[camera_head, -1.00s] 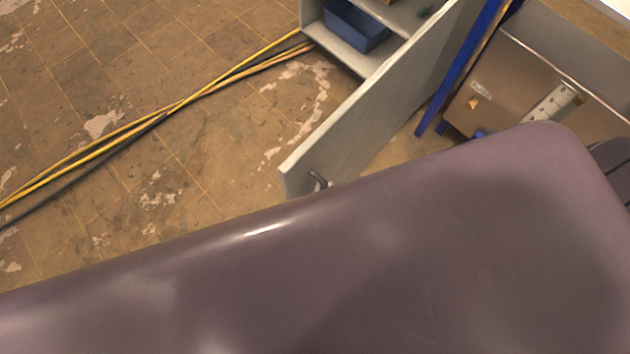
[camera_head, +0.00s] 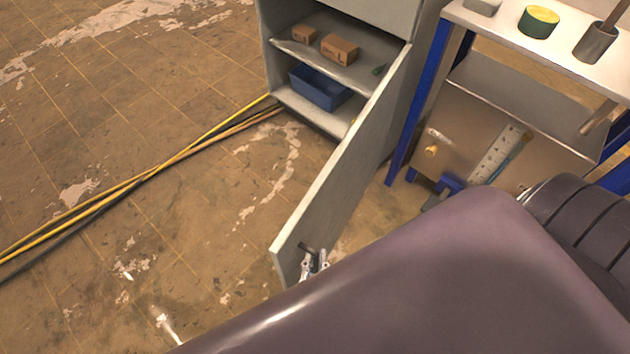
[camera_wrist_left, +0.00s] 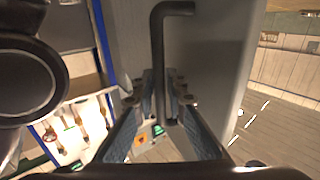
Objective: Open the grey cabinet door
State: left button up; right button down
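The grey cabinet (camera_head: 265,50) stands at the top middle of the head view. Its grey door (camera_head: 345,185) stands wide open, swung out towards me, with the shelves exposed. The dark handle (camera_head: 306,248) is near the door's free edge. In the left wrist view the bent handle (camera_wrist_left: 157,55) runs down between the fingers of my left gripper (camera_wrist_left: 161,85), which are closed in around it. In the head view only the tips of my left gripper (camera_head: 316,264) show at the handle; my own arm hides the rest. My right gripper is not in view.
Inside the cabinet are a blue bin (camera_head: 318,88) and small cardboard boxes (camera_head: 339,48). A blue-legged workbench (camera_head: 470,20) stands close right of the cabinet. Yellow and black cables (camera_head: 150,172) lie across the floor at left. The floor left of the door is otherwise clear.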

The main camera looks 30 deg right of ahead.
pick_arm(q)
jog(key=v, duration=0.8)
dwell(0.4)
jog(key=shift+f, duration=0.2)
